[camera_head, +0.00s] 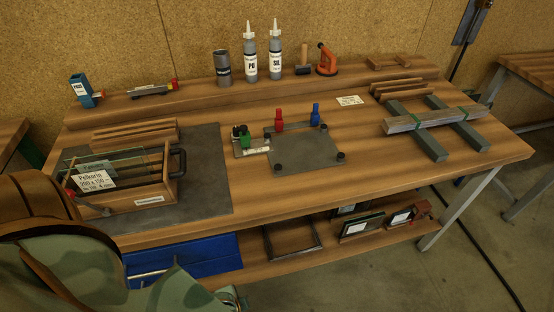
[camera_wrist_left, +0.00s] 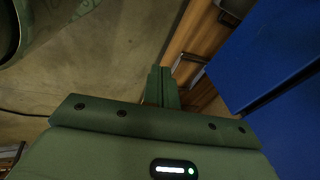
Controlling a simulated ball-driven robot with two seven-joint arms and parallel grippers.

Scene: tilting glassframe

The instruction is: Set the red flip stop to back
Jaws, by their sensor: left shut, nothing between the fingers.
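The red flip stop (camera_head: 279,117) stands upright at the back left edge of a dark grey plate (camera_head: 303,156) on the workbench. Which way it is set is too small to tell. A similar blue stop (camera_head: 315,114) stands to its right at the plate's back edge. My left gripper (camera_wrist_left: 163,84) is shut and empty in the left wrist view. It is low in front of the bench, beside the blue drawer or bin, well away from the red stop. In the head view only part of its end shows at the bottom. My right gripper is not in view.
A wooden holder (camera_head: 149,201) with glass panes stands on a dark mat at the left. A small tray with black and green items (camera_head: 241,137) sits left of the plate. Bottles stand on the back shelf. The bench front is clear.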

